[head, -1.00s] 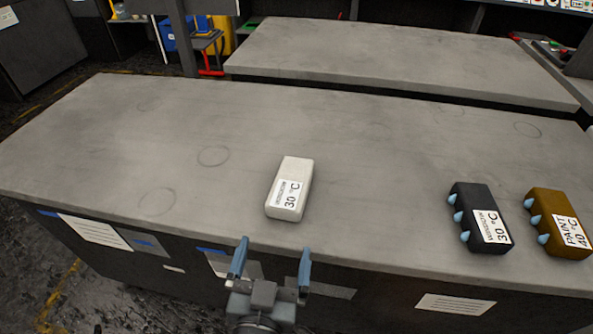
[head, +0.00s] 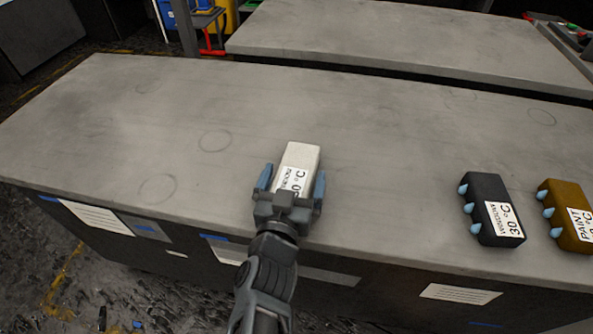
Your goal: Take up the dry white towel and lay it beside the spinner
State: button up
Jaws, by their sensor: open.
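A white block-shaped bundle (head: 303,158) with a label ending in "°C" lies on the grey bench top near its front edge, in the middle of the head view. I take it for the dry white towel. My gripper (head: 291,183) is open, with one blue fingertip on each side of the bundle's near end. The gripper covers that near end and part of the label. I cannot tell whether the fingers touch it. I see no thing that I can name as the spinner.
A black labelled block (head: 488,212) and a brown block labelled "PAINT" (head: 570,215), both with pale blue studs, stand to the right on the bench (head: 130,130). The bench's left part is clear. A second grey bench (head: 400,45) stands behind, across a gap.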

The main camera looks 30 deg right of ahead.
jog(key=shift+d, duration=0.1)
jog(key=c, duration=1)
jog(key=shift+s+a+r, duration=0.25)
jog(key=shift+a+r, duration=0.15)
jog(key=shift+r, duration=0.05)
jog(key=s+a+r, duration=0.2)
jog(key=s+a, duration=0.1)
jog(key=s+a+r, duration=0.2)
jog(key=s+a, duration=0.1)
jog(key=s+a+r, duration=0.3)
jog(key=shift+s+a, duration=0.1)
jog(key=shift+s, duration=0.05)
